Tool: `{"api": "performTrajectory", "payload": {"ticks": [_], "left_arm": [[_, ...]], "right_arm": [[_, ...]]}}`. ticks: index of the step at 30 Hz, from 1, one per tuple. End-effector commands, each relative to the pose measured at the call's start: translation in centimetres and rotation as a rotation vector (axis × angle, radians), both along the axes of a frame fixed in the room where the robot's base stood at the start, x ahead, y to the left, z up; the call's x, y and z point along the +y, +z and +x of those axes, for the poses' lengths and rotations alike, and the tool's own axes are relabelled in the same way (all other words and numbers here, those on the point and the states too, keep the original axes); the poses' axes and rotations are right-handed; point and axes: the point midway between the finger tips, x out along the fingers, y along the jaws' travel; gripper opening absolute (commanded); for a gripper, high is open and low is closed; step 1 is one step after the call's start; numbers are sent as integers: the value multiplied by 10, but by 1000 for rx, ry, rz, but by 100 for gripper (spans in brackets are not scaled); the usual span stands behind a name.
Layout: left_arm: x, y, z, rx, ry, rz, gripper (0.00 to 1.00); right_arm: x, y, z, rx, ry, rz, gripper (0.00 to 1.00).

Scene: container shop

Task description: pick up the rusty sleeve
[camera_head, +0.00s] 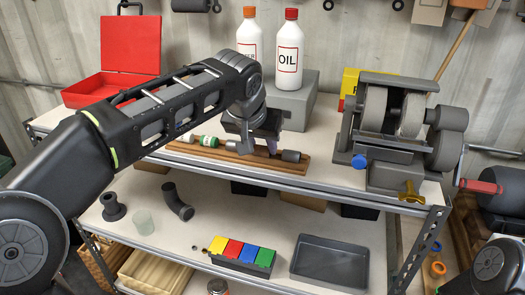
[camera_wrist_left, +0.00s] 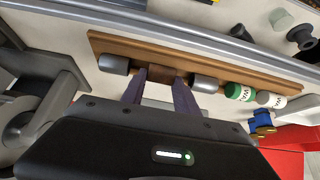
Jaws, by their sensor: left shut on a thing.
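The rusty sleeve (camera_wrist_left: 163,77) is a short brown cylinder on the long wooden board (camera_wrist_left: 120,43), seen in the left wrist view. My left gripper (camera_wrist_left: 160,78) has one finger on each side of it and is shut on it. In the head view the left gripper (camera_head: 258,146) points down at the board (camera_head: 225,155) on the upper shelf and hides most of the sleeve. The sleeve appears still at board level; I cannot tell whether it touches the board. My right gripper is not in view.
A green-and-white bottle (camera_head: 208,141) lies farther left. Two white bottles (camera_head: 289,55) stand behind the gripper. A bench grinder (camera_head: 400,130) stands right, a red box (camera_head: 130,45) left.

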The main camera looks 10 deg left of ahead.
Motion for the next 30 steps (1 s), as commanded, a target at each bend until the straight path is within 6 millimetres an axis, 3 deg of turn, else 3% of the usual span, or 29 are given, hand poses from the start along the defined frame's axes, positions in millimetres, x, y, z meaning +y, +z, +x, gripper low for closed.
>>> {"api": "performTrajectory", "payload": {"ticks": [4,20,25,30], "left_arm": [[0,0,0,0,0,0,0],[0,9,1,-3,0,0,0],[-1,32,1,-5,0,-2,0],[-1,68,1,-5,0,-3,0]], "right_arm": [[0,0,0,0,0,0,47],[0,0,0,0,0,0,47],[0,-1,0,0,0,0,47],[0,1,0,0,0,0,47]]}}
